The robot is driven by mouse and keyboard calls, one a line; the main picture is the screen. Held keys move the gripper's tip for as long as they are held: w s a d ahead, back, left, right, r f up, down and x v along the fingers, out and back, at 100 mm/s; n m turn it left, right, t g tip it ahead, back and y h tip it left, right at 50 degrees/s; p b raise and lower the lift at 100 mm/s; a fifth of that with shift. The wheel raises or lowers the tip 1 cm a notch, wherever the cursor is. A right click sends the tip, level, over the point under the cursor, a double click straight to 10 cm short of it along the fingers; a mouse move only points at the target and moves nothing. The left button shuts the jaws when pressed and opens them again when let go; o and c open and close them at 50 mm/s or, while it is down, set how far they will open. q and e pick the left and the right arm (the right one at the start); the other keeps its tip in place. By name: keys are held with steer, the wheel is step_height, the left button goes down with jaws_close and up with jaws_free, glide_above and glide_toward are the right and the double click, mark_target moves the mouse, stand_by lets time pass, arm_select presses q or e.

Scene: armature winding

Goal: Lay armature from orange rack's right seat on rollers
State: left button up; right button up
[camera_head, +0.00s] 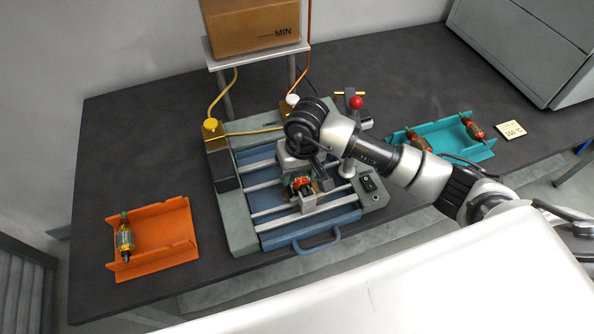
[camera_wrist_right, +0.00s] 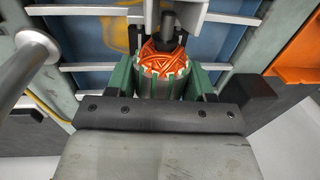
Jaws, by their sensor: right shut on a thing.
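The orange rack (camera_head: 165,238) stands on the left of the table. One armature (camera_head: 124,240) lies in its left seat; its right seat is empty. My right gripper (camera_head: 303,190) is over the middle of the machine with the metal rollers (camera_head: 275,208). In the right wrist view my right gripper (camera_wrist_right: 165,85) is shut on an armature with orange windings (camera_wrist_right: 165,60), held between green pads. The held armature is partly hidden by the gripper. I cannot tell whether it touches the rollers. My left gripper is not in view.
A teal rack (camera_head: 455,140) with two armatures stands at the right, next to a 150 °C card (camera_head: 512,132). A blue tray handle (camera_head: 316,243) sticks out in front. The table between orange rack and machine is clear.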

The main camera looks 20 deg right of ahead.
steer(key=shift+f, duration=0.15)
stand_by(0.5)
steer(key=o, duration=1.2)
steer(key=r+b, duration=0.1)
steer(key=r, duration=0.2)
steer(key=r+b, duration=0.1)
steer(key=r, duration=0.2)
steer(key=d+r+b, duration=0.1)
steer(key=r, duration=0.2)
steer(key=shift+d+r, duration=0.1)
steer(key=shift+r, duration=0.8)
